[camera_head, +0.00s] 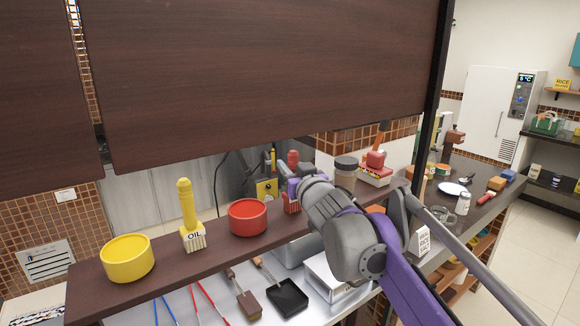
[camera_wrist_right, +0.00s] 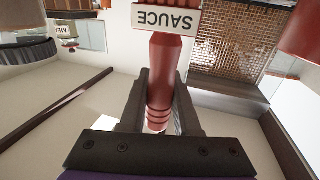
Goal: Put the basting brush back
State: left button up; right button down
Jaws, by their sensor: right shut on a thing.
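A red basting brush with a white SAUCE label shows in the right wrist view (camera_wrist_right: 164,60). My right gripper (camera_wrist_right: 162,95) is shut on its ribbed red handle. In the head view the red brush (camera_head: 291,203) is upright behind my right arm, at the dark shelf (camera_head: 215,272), to the right of the red pot (camera_head: 248,217). My right gripper (camera_head: 292,182) is partly hidden by my wrist there. I cannot tell whether the brush touches the shelf. A yellow brush labelled OIL (camera_head: 190,215) stands on the shelf between the yellow pot (camera_head: 127,258) and the red pot. My left gripper is not in view.
A dark wood panel (camera_head: 265,75) hangs above the shelf. A jar (camera_head: 345,172) and a red-topped box (camera_head: 375,170) stand beyond my arm. Below lie a black pan (camera_head: 287,297) and several utensils.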

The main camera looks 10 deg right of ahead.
jog(key=shift+f, duration=0.2)
jog(key=c, duration=0.6)
grip_release()
jog(key=shift+c, duration=0.2)
jog(key=shift+r, duration=0.1)
jog(key=shift+s+r, duration=0.1)
jog(key=shift+r, duration=0.1)
jog(key=s+d+b, duration=0.1)
jog(key=s, duration=1.1)
jog(key=shift+f, duration=0.1)
